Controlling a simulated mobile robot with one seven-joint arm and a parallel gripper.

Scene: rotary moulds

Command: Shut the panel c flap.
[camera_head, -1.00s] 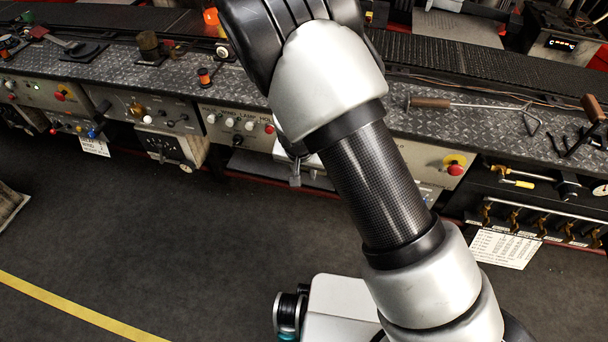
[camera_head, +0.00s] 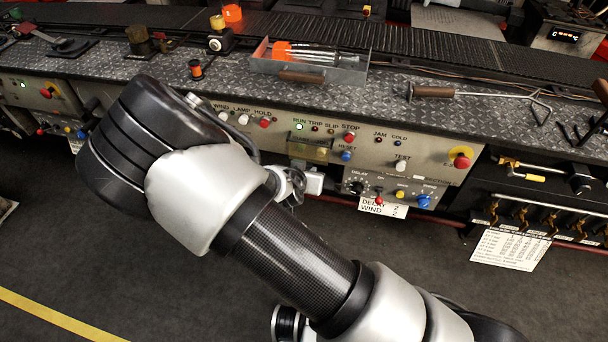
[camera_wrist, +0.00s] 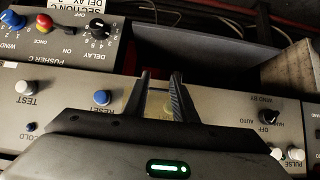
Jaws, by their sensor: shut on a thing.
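The panel c flap (camera_head: 309,151) looks like a small yellowish, see-through cover on the sloping panel, below the run, trip and slip lamps and left of the blue reset button. In the wrist view the panel is upside down, and a yellowish part of the flap (camera_wrist: 159,103) shows between the fingers of my gripper (camera_wrist: 159,82). My gripper is shut on it, with the fingers at its two sides. The flap's exact angle is hard to tell.
The blue reset button (camera_wrist: 102,97) is close beside the fingers. The pusher C box (camera_head: 385,190) with its delay knob juts out below the panel. A metal tray (camera_head: 345,72) stands on the bench above.

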